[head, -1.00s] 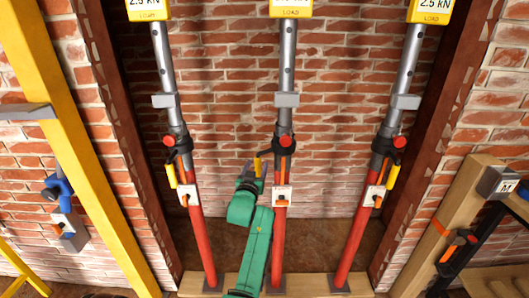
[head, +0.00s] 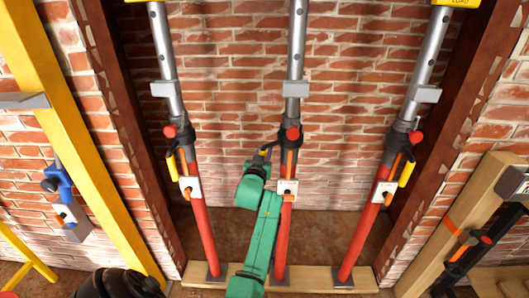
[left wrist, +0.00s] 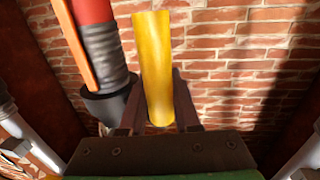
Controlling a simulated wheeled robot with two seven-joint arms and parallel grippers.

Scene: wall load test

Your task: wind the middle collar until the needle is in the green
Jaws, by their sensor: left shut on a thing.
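The middle prop has a red lower tube (head: 283,235), a grey upper tube (head: 297,45) and a dark collar (head: 289,140) with a red knob. A yellow handle (left wrist: 156,70) sticks out from beside the black collar (left wrist: 108,103) in the left wrist view. My left gripper (left wrist: 157,112) is shut on this handle, its two dark fingers on either side. In the head view, the gripper (head: 262,157) is just left of the middle collar, partly hidden by my green wrist. The middle gauge and its needle are out of view. My right gripper is not in view.
A left prop (head: 201,235) and a right prop (head: 360,235) stand on either side, each with a yellow handle. All three stand on a wooden sill (head: 320,277). A yellow post (head: 85,150) leans at left; a timber brace (head: 440,235) is at right.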

